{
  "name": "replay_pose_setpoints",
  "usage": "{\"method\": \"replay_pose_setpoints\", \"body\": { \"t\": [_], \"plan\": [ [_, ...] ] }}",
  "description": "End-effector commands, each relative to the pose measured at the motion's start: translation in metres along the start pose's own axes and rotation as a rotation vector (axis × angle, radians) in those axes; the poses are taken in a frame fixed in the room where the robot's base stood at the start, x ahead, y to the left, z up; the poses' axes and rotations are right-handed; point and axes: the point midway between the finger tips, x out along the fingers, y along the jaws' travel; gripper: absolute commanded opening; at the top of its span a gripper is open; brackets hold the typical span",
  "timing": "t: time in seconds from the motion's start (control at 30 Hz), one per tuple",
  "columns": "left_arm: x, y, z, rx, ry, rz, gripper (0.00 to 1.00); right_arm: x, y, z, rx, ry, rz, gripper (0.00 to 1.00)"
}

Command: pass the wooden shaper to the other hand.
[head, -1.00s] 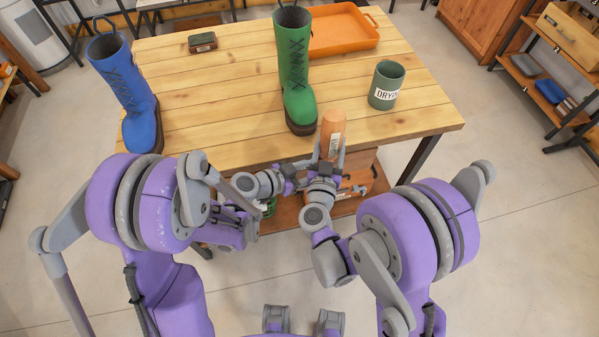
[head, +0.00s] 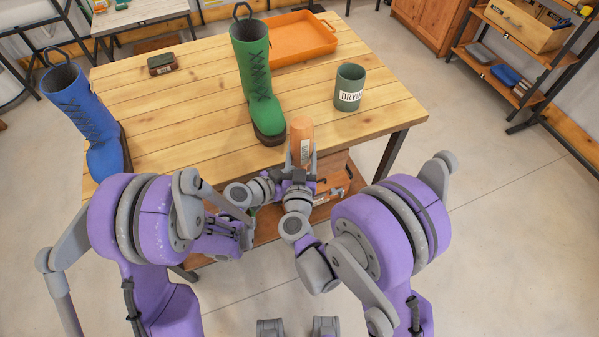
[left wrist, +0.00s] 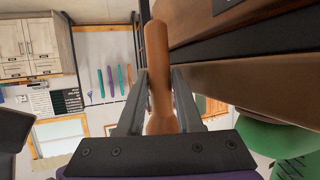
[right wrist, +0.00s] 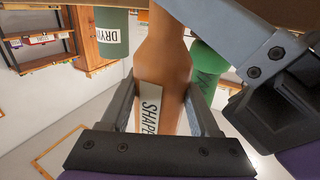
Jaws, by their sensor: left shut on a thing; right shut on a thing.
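The wooden shaper (head: 301,129) is an orange-brown rounded wooden piece with a white label, held upright at the front edge of the table. My right gripper (head: 301,165) is shut on it; in the right wrist view the shaper (right wrist: 165,65) stands between the fingers (right wrist: 160,115), with its label facing the camera. My left gripper (head: 285,181) comes in from the left, close beside the right one. In the left wrist view its fingers (left wrist: 160,95) are shut on a narrower part of the shaper (left wrist: 158,60). In the head view the left fingertips are mostly hidden.
The wooden table (head: 190,115) carries a green boot (head: 255,80), a dark green cup (head: 349,88), an orange tray (head: 300,38) and a small dark box (head: 161,65). A blue boot (head: 85,115) stands at the left edge. The table front is close behind the shaper.

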Motion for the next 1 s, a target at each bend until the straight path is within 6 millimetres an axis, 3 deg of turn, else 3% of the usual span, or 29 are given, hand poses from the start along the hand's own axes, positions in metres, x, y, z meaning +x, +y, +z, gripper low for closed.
{"method": "replay_pose_setpoints", "body": {
  "t": [0.17, 0.2, 0.37, 0.73, 1.0],
  "plan": [
    [0.0, 0.004, 0.0, 0.002, -0.001, 0.009, 0.0, 0.001, -0.001, 0.0, 0.001, 0.0, -0.002, 0.0],
    [0.0, 0.004, 0.0, 0.001, 0.0, 0.009, 0.0, 0.001, -0.001, 0.0, 0.001, 0.0, -0.002, 0.66],
    [0.0, 0.004, 0.0, 0.001, 0.0, 0.008, 0.0, 0.001, -0.001, 0.0, 0.001, 0.0, -0.002, 0.95],
    [0.0, 0.003, 0.0, 0.0, 0.0, 0.006, 0.0, 0.001, -0.001, -0.003, 0.001, 0.0, -0.003, 0.97],
    [0.0, 0.002, 0.0, 0.0, 0.0, 0.005, 0.0, 0.0, -0.001, -0.035, 0.001, 0.0, -0.002, 0.97]
  ]
}}
